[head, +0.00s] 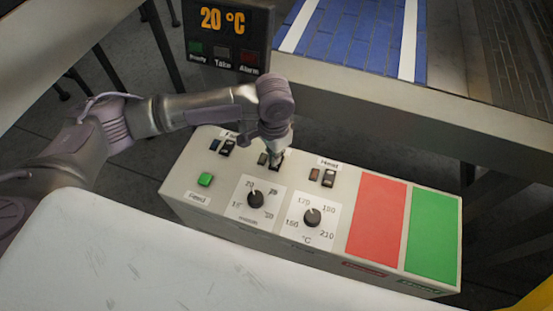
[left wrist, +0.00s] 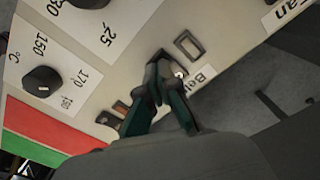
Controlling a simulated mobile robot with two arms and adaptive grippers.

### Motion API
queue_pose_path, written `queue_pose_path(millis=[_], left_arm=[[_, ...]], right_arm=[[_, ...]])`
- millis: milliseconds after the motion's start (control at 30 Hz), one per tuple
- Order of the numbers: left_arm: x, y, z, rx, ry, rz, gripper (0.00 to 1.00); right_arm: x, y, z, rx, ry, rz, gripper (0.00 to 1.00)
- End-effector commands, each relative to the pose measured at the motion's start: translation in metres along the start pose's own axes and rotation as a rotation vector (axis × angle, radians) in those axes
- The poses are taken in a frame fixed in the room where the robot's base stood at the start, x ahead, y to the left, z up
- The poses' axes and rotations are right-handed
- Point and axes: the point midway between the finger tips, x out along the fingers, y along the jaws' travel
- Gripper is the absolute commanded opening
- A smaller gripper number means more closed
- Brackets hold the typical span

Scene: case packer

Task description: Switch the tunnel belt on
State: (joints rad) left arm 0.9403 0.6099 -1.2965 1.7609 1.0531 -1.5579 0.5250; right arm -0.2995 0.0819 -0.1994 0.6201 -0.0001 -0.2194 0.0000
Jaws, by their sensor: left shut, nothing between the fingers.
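The grey control box (head: 190,172) stands in the middle of the head view. Its middle pair of fittings is a dark, unlit-looking lamp (head: 263,158) and a black rocker switch (head: 276,165). In the left wrist view a partly covered label (left wrist: 201,79) reading "Bel..." lies beside this pair, and the lamp shows there too (left wrist: 188,44). My left gripper (head: 277,158) points down at the rocker, shut and empty. Its fingertips (left wrist: 163,68) cover most of the rocker, so contact and the rocker's position cannot be told. My right gripper is not in view.
The Fan switch (head: 227,147) and Heat switch (head: 328,178) flank the middle pair closely. Two dials (head: 256,199) (head: 312,217), a green button (head: 205,180) and red and green panels share the box. A display (head: 228,22) reads 20 °C. A blue belt (head: 350,40) runs behind.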

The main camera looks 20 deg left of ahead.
Motion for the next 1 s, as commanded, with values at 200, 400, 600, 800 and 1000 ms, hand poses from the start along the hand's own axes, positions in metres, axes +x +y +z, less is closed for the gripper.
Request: queue_pose_path(millis=[200,400,600,800,1000], left_arm=[[0.004,0.0,0.0,0.0,0.0,0.0,0.0],[0.007,0.0,0.0,0.0,0.0,0.0,0.0],[0.01,0.0,0.0,0.0,0.0,0.0,0.0],[0.013,0.0,0.0,0.0,0.0,0.0,0.0],[0.016,0.0,0.0,0.0,-0.001,0.0,0.0]], right_arm=[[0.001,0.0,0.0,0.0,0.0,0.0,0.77],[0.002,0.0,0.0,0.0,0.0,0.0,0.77],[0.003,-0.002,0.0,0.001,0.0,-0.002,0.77],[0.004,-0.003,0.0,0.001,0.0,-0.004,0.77],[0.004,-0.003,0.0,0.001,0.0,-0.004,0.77]])
